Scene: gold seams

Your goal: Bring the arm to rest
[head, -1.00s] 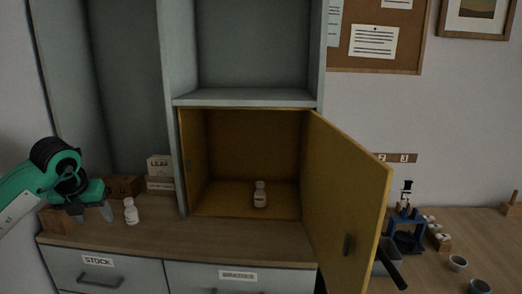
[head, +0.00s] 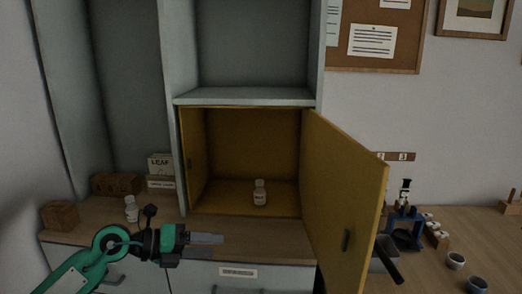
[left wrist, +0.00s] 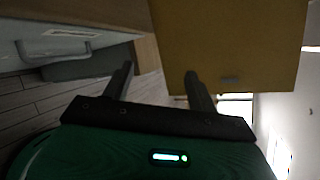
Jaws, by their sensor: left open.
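My left gripper (head: 207,239) is in front of the counter's front edge in the head view, below the yellow cabinet, pointing right. It is open and empty. In the left wrist view its two fingers (left wrist: 158,85) stand apart with nothing between them. My left arm comes in from the lower left. My right gripper is not in view.
The yellow cabinet (head: 196,160) is open, its door (head: 345,200) swung out to the right. A white bottle (head: 260,193) stands inside. Another bottle (head: 131,209) stands on the counter (head: 270,240) at left, near wooden boxes (head: 60,215). A blue stand (head: 404,230) is at right.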

